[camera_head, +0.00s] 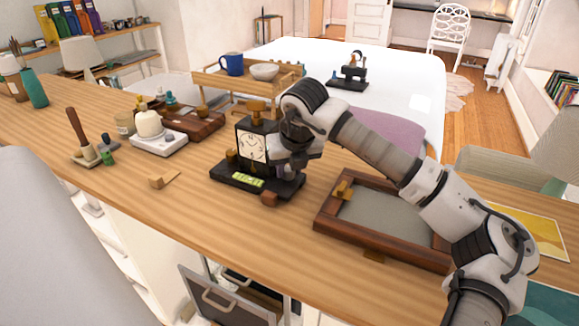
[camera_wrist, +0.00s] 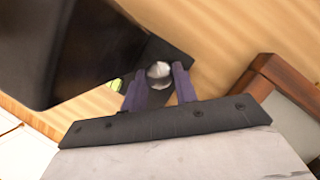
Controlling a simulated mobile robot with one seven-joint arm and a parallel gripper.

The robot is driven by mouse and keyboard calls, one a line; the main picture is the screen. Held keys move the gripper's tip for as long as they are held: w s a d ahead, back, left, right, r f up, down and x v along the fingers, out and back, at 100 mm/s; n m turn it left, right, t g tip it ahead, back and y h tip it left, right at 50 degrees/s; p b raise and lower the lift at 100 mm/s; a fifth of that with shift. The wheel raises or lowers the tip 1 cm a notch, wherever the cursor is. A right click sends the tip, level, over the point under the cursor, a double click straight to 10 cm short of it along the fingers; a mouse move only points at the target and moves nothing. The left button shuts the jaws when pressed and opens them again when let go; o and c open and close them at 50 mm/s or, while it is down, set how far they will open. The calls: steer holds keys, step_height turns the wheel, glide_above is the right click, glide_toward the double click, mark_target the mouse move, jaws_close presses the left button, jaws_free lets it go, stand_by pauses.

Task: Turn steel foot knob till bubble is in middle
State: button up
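A black clock (camera_head: 252,147) with a pale dial stands on a black base (camera_head: 228,180) on the wooden counter. A green bubble vial (camera_head: 248,181) lies in the base's front; its bubble is too small to place. A sliver of green vial (camera_wrist: 117,85) shows in the wrist view. The round steel foot knob (camera_wrist: 159,70) is at the base's corner in the wrist view, between the two purple fingertips of my gripper (camera_wrist: 159,86). The fingers flank it closely; I cannot tell whether both touch it. In the head view my gripper (camera_head: 290,165) hides the knob.
A brown knob (camera_head: 268,198) sits at the base's front corner. A wood-framed tray (camera_head: 330,222) lies to the right. A white scale (camera_head: 158,143) and dark wooden box (camera_head: 200,125) stand to the left. A raised shelf with a blue mug (camera_head: 232,64) is behind.

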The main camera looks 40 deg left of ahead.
steer(key=c, duration=0.3)
steer(key=shift+w+f+n+b, duration=0.15)
steer(key=shift+n+b, duration=0.15)
steer(key=shift+b, duration=0.25)
steer(key=shift+n+g+y+b, duration=0.3)
steer(key=shift+n+g+b, duration=0.2)
steer(key=shift+n, duration=0.9)
steer(key=shift+r, duration=0.2)
steer(key=o, duration=0.7)
steer(key=v, duration=1.3)
steer(key=shift+d+r+b, duration=0.2)
steer(key=shift+r+b, duration=0.15)
